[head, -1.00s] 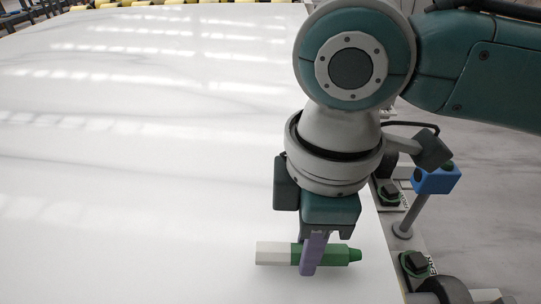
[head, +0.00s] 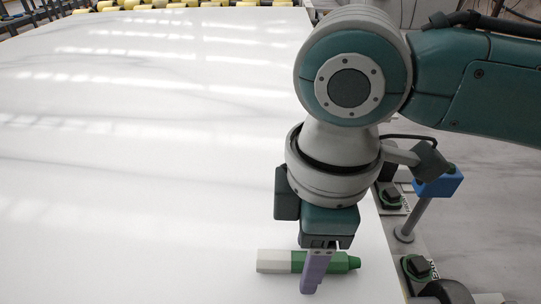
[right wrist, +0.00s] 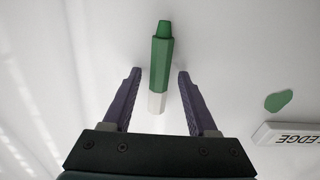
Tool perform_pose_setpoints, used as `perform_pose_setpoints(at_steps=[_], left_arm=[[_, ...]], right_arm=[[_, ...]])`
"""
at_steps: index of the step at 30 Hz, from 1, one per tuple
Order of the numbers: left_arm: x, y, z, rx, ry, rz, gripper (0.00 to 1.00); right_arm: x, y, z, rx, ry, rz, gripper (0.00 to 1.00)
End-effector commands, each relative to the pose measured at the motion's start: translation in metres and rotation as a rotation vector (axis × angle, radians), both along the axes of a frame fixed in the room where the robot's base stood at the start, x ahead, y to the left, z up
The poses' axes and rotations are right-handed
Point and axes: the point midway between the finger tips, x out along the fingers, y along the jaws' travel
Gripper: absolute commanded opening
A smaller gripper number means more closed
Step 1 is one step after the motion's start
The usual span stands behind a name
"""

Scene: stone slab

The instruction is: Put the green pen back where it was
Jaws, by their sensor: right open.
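The green pen (head: 340,262), green with a white end, lies flat on the white stone slab (head: 150,190) near its right edge. In the head view its white end points left and its narrow green tip points right. My right gripper (head: 312,285) is low over the pen, and a purple finger hides part of its middle. In the right wrist view the open gripper (right wrist: 158,72) has one finger on each side of the pen (right wrist: 160,62), with gaps between. My left gripper is not in view.
A blue block (head: 438,183) on a grey post stands beyond the slab's right edge, near black knobs with green bases (head: 416,266). The right wrist view shows a white label reading EDGE (right wrist: 288,133) and a green patch (right wrist: 279,100). The slab left of the pen is clear.

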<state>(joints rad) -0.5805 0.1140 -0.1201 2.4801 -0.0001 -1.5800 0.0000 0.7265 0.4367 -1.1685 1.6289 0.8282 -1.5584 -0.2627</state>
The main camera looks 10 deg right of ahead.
Motion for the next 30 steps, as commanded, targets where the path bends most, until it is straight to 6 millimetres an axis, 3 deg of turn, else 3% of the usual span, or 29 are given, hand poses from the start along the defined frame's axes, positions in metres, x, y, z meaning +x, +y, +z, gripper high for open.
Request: perform_pose_setpoints(at_steps=[5, 12, 18, 26, 30], left_arm=[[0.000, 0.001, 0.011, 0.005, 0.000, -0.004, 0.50], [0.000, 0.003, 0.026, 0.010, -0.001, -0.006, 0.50], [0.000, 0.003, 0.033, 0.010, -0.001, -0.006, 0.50], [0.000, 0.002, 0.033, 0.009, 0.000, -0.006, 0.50], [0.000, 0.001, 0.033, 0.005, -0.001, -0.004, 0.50]], right_arm=[[0.001, 0.000, 0.029, 0.001, -0.003, 0.000, 0.59], [0.001, -0.001, 0.084, 0.001, -0.004, 0.000, 0.59], [0.000, -0.002, 0.114, 0.002, -0.002, 0.000, 0.59], [-0.003, 0.001, 0.119, 0.012, 0.000, -0.004, 0.59], [-0.018, 0.024, 0.107, 0.112, -0.012, -0.041, 0.59]])
